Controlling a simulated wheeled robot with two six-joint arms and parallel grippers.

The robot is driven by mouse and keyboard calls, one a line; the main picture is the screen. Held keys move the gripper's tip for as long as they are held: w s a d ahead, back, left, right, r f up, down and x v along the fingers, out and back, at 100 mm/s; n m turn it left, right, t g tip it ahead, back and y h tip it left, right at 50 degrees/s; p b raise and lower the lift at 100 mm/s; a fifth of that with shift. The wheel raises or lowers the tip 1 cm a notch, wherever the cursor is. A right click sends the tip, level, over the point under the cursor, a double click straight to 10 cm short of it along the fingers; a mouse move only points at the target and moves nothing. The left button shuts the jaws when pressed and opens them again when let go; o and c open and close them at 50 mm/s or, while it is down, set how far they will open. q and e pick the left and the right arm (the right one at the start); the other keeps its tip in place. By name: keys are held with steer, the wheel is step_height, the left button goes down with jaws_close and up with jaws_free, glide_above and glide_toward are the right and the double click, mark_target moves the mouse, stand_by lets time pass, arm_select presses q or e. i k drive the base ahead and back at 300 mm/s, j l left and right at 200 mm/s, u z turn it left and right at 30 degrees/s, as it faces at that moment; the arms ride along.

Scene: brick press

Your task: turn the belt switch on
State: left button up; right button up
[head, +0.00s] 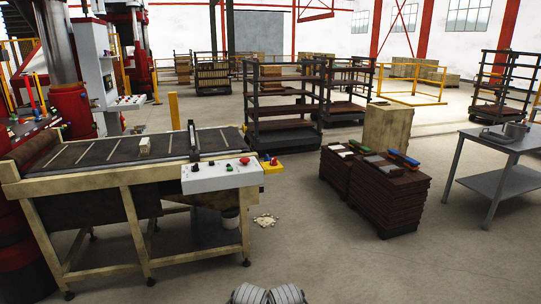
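The belt (110,149) is a dark conveyor on a cream frame at the left. A white control panel (215,181) is fixed at its near right end. It carries a red mushroom button (245,161) and several small controls. The belt switch is probably one of these, but they are too small to tell which or how it is set. A light brick (145,146) lies on the belt. Neither gripper can be made out; only two grey ribbed parts of mine show at the bottom edge, apart from the panel.
A yellow box (272,166) with a red button sits beside the panel. Stacked dark boards (388,203) with tools on top stand right of centre. A metal table (497,143) with a pot is at the far right. The floor (330,262) in front is clear.

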mark_target(273, 163)
steer(key=i+j, duration=0.35)
steer(key=i, duration=0.2)
steer(key=i+j, duration=0.3)
steer(key=i, duration=0.25)
steer(key=i+j, duration=0.35)
steer(key=i, duration=0.25)
steer(key=i+j+z, duration=0.1)
steer(key=i+j, duration=0.2)
steer(key=i, duration=0.25)
steer(key=z, duration=1.05)
